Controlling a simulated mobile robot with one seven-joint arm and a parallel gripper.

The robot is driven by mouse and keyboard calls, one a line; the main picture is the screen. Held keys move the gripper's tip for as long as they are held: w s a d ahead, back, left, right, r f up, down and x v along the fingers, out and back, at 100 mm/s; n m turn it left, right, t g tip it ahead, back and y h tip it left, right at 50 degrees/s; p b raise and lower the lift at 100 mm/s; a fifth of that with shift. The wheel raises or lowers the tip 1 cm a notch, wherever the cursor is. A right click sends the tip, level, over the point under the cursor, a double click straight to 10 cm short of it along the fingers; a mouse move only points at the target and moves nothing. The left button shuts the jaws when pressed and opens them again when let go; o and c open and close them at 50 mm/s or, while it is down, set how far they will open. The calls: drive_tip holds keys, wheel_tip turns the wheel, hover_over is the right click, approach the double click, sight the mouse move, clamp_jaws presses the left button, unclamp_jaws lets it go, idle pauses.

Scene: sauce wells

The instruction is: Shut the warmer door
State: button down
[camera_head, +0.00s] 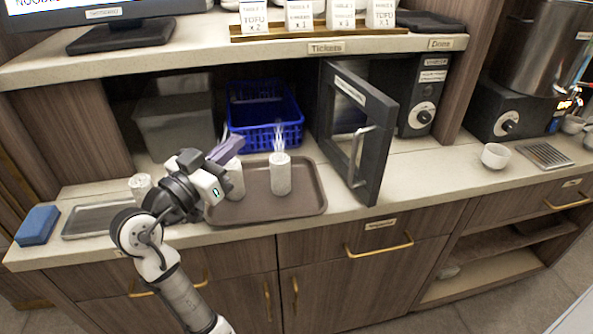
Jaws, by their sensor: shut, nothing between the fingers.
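The warmer door (359,132) is black with a window and a light vertical handle (357,156). It stands wide open, swung out over the counter from its left side. The warmer body (408,95) sits on the counter under the shelf, with a round dial on its right panel. My gripper (232,147) is shut and empty, to the left of the door and apart from it, above the left part of the brown tray (309,200). The inside of the warmer is largely hidden by the door.
A white cup holding thin sticks (281,175) stands on the tray, between my gripper and the door. Another pale cup (236,180) is beside my gripper. A blue basket (262,112) is behind. Counter right of the door is clear up to a white bowl (495,155).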

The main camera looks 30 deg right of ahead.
sight(377, 164)
drive_tip(key=s+d+f+m+g, duration=0.5)
drive_tip(key=s+d+m+g, duration=0.2)
drive_tip(key=s+d+g, duration=0.3)
drive_tip(key=shift+g, duration=0.3)
drive_tip(key=d+p, duration=0.4)
drive_tip(key=d, duration=0.7)
drive_tip(key=shift+s+d, duration=0.15)
drive_tip(key=shift+d+f+p, duration=0.2)
drive_tip(key=shift+d+p, duration=0.1)
drive_tip(key=shift+d, duration=0.2)
